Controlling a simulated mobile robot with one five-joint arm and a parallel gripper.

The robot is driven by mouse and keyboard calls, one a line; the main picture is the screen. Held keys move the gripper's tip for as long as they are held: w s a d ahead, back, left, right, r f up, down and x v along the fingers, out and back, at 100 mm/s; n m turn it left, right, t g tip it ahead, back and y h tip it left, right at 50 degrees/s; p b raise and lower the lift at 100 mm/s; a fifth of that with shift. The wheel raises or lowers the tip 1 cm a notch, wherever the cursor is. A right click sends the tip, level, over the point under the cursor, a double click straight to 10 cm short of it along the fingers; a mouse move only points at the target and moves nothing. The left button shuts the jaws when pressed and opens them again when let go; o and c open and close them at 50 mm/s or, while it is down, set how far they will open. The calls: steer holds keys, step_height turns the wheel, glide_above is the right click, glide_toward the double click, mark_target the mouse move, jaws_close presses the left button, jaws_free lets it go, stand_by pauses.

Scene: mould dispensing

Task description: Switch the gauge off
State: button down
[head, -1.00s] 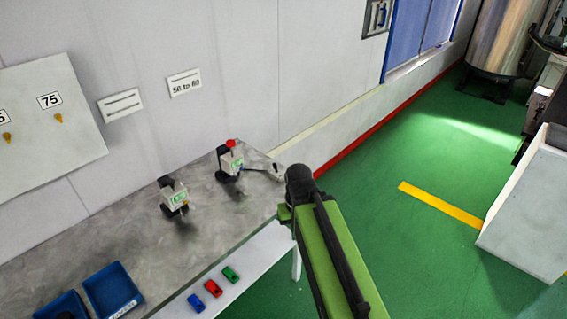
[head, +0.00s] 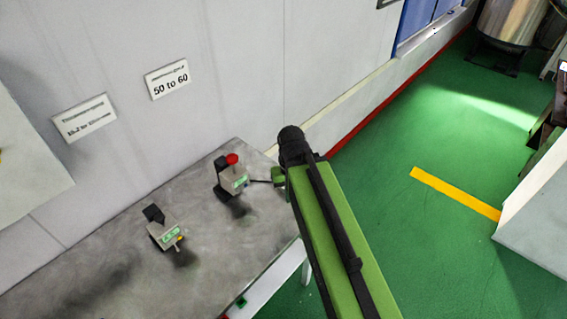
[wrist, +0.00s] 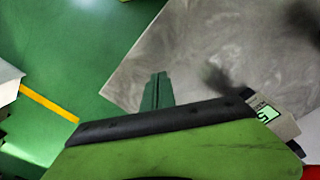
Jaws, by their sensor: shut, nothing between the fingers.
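Two small grey gauges with lit green displays stand on the grey table (head: 100,272). One gauge (head: 233,180) has a red top and stands nearer my arm. The other gauge (head: 165,232) has a dark top and stands to its left. My gripper (head: 262,181) is just right of the red-topped gauge, mostly behind my green arm; I cannot tell whether it touches. In the wrist view my gripper (wrist: 156,92) is shut and empty over the table edge. A gauge (wrist: 270,118) with its lit display shows at the right, partly cut off.
Two signs, one reading 50 to 60 (head: 167,79) and another (head: 84,117), hang on the wall behind the table. Green floor with a yellow stripe (head: 455,193) is open to the right. A pale box-like unit (head: 535,205) stands at the far right.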

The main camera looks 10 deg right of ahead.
steer(key=w+a+m+y+b, duration=0.2)
steer(key=w+a+y+b, duration=0.1)
steer(key=w+a+y, duration=0.3)
steer(key=w+d+m+t+y+b, duration=0.1)
steer(key=w+d+y+b, duration=0.1)
steer(key=w+d+b, duration=0.1)
steer(key=w+d+m+t+y+b, duration=0.1)
steer(key=w+d+t+y+b, duration=0.1)
steer(key=b, duration=0.3)
steer(key=w+d+f+m+t+y+b, duration=0.1)
steer(key=w+d+y+b, duration=0.1)
steer(key=w+d+b, duration=0.1)
steer(key=shift+w+d+m+y+b, duration=0.15)
steer(key=shift+w+d+m+b, duration=0.05)
steer(key=shift+d+b, duration=0.3)
steer(key=shift+w+d+m+y+b, duration=0.15)
steer(key=shift+w+d+m+b, duration=0.05)
steer(key=shift+d+b, duration=0.2)
steer(key=d+f+m+t+b, duration=0.1)
steer(key=d+f+t+b, duration=0.1)
steer(key=d, duration=0.7)
steer(key=shift+s+d+f+m+b, duration=0.4)
steer(key=shift+f+b, duration=0.05)
steer(key=shift+b, duration=0.4)
